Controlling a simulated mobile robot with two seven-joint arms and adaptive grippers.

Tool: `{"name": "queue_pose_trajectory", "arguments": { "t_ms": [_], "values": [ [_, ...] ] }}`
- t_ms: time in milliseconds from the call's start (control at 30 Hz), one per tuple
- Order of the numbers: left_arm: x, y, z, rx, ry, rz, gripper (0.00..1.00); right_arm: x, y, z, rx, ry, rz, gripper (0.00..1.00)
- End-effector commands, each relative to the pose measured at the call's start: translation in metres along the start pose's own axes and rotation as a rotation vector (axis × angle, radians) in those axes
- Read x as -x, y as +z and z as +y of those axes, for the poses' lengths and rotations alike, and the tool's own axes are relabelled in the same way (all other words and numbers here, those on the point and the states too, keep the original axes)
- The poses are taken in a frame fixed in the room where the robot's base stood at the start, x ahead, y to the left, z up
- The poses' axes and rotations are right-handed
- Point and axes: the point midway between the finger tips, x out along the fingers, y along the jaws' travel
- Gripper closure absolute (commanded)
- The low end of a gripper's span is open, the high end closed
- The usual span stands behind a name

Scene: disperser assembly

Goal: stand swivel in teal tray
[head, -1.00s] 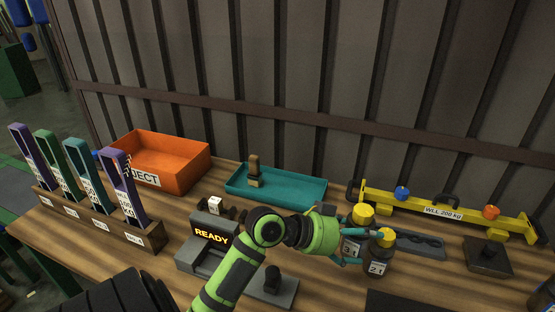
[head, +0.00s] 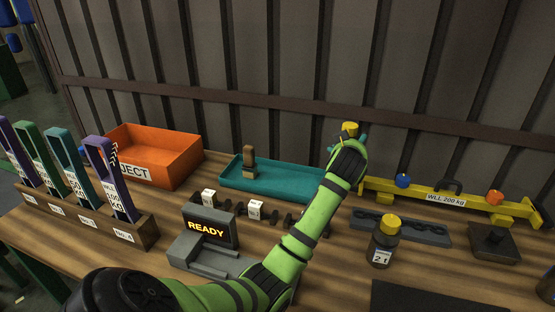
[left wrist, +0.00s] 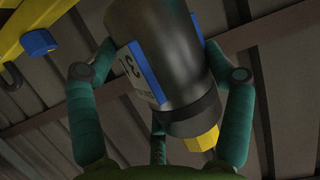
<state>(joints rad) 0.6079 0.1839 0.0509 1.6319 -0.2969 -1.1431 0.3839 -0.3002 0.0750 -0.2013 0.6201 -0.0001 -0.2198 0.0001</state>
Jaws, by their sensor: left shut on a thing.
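My left gripper (head: 350,142) is shut on a dark swivel (left wrist: 165,60) with a yellow hex end, a blue stripe and a label with a "3". In the head view only the yellow top (head: 350,128) of this swivel shows above the gripper; my arm hides the rest. The gripper is raised, just right of the teal tray (head: 290,188) in the picture. A brown and tan upright piece (head: 249,162) stands in the tray's left part. A second dark swivel (head: 384,243) with a yellow top, labelled "2 t", stands upright on the table. My right gripper is not in view.
An orange reject bin (head: 165,155) stands left of the tray. A display reading READY (head: 207,229) and small white-tagged parts (head: 255,210) are in front. A yellow lifting beam (head: 450,200), a grey slotted plate (head: 400,226) and a dark block (head: 493,243) are at right.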

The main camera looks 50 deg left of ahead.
Motion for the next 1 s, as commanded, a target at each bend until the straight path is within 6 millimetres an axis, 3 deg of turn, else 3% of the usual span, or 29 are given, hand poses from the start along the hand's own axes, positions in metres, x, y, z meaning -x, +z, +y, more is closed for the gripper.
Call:
{"name": "queue_pose_trajectory", "arguments": {
  "t_ms": [167, 400, 600, 800, 1000],
  "values": [
    [-0.007, 0.005, -0.025, 0.0, -0.017, 0.004, 0.79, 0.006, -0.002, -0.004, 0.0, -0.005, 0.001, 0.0],
    [-0.025, 0.03, -0.076, -0.001, -0.015, 0.003, 0.79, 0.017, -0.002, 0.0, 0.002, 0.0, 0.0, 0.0],
    [-0.037, 0.047, -0.107, -0.001, -0.012, 0.004, 0.79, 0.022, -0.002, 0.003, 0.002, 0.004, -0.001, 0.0],
    [-0.042, 0.054, -0.116, 0.002, -0.009, 0.006, 0.79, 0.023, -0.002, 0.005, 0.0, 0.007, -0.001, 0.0],
    [-0.052, 0.08, -0.116, 0.001, -0.009, 0.003, 0.79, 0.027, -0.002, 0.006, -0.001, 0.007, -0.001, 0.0]
  ]
}}
